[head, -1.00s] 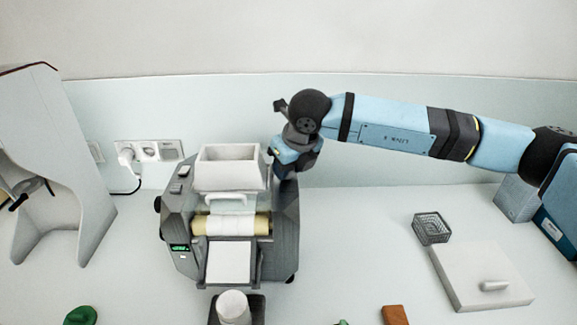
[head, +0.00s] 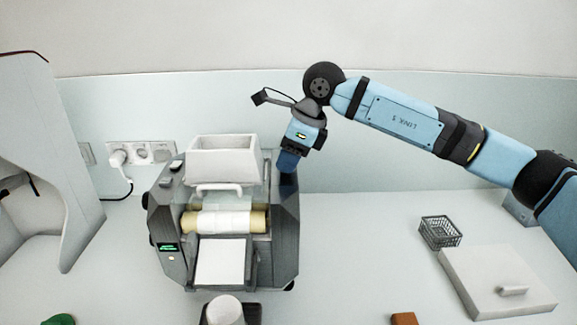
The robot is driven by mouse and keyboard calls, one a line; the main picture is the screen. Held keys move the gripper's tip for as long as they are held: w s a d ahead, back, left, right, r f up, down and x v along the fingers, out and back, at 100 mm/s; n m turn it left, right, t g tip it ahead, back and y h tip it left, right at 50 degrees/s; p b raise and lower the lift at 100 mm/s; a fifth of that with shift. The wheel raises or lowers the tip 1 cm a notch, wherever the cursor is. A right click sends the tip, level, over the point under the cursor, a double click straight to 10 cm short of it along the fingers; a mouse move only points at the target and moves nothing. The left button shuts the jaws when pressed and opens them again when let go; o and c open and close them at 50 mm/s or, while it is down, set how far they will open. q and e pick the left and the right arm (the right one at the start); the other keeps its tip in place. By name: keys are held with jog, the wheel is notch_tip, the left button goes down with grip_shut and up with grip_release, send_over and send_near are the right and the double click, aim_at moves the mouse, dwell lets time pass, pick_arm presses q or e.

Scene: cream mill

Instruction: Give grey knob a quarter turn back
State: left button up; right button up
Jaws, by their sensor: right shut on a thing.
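The cream mill (head: 174,215) stands on the counter, a grey machine with a white hopper on top and pale rollers in front. My right gripper (head: 288,164) reaches down at the mill's upper right side, its fingers pointing downward. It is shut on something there. I cannot make out the grey knob; the fingers and the mill's right side may hide it. My left gripper is not in view.
A white hopper (head: 222,170) rises close left of my right gripper. A wire basket (head: 440,232) and a white lidded box (head: 495,280) stand at right. A plugged socket strip (head: 142,154) is on the wall. The counter between mill and basket is clear.

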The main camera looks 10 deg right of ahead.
jog(key=shift+w+n+g+b, duration=0.1)
jog(key=shift+n+g+b, duration=0.3)
jog(key=shift+n, duration=0.5)
jog(key=n+g, duration=0.1)
jog(key=n, duration=0.1)
jog(key=shift+w+n+b, duration=0.1)
jog(key=shift+n+b, duration=0.2)
jog(key=shift+n, duration=0.1)
jog(key=shift+n+g+b, duration=0.45)
jog(key=shift+n+g, duration=0.35)
jog(key=shift+n, duration=1.1)
jog(key=o, duration=0.9)
